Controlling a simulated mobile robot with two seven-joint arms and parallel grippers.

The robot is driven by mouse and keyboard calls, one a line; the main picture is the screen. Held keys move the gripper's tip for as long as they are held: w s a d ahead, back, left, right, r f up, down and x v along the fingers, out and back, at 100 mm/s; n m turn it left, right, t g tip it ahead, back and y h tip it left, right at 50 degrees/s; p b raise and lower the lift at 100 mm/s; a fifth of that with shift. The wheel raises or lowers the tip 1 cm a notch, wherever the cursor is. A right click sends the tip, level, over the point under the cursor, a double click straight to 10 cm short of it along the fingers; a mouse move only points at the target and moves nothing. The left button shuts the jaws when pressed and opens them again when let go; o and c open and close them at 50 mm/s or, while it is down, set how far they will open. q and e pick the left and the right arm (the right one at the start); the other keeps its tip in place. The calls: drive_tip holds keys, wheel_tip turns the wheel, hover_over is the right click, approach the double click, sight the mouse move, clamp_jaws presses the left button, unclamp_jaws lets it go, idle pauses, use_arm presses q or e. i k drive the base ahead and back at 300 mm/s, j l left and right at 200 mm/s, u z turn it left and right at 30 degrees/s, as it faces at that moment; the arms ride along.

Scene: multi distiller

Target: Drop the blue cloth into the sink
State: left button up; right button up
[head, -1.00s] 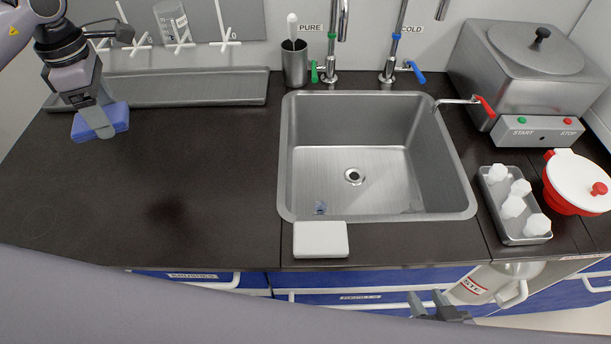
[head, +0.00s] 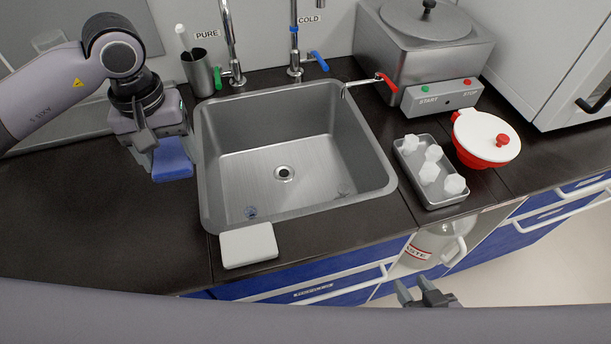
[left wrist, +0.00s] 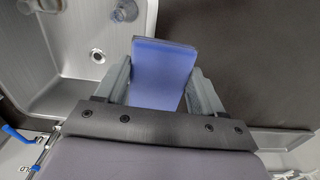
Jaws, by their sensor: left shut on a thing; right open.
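The blue cloth (head: 171,160) is a flat folded block held by my left gripper (head: 150,158), just left of the sink's left rim in the head view. In the left wrist view the cloth (left wrist: 163,68) sits between the two fingers of my left gripper (left wrist: 162,85). The steel sink (head: 320,190) is empty of cloth, with a drain in its floor; its basin also shows at the upper left of the left wrist view (left wrist: 75,80). My right gripper (head: 425,292) is open and empty, low in front of the counter.
A white block (head: 248,246) lies at the sink's front left edge. A steel cup (head: 199,73) and taps stand behind the sink. A tray (head: 428,190) of white pieces and a red-white pot (head: 485,140) stand to its right. Counter at left is clear.

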sight(283, 190)
drive_tip(key=l+z, duration=0.35)
drive_tip(key=i+l+z, duration=0.1)
drive_tip(key=z, duration=0.3)
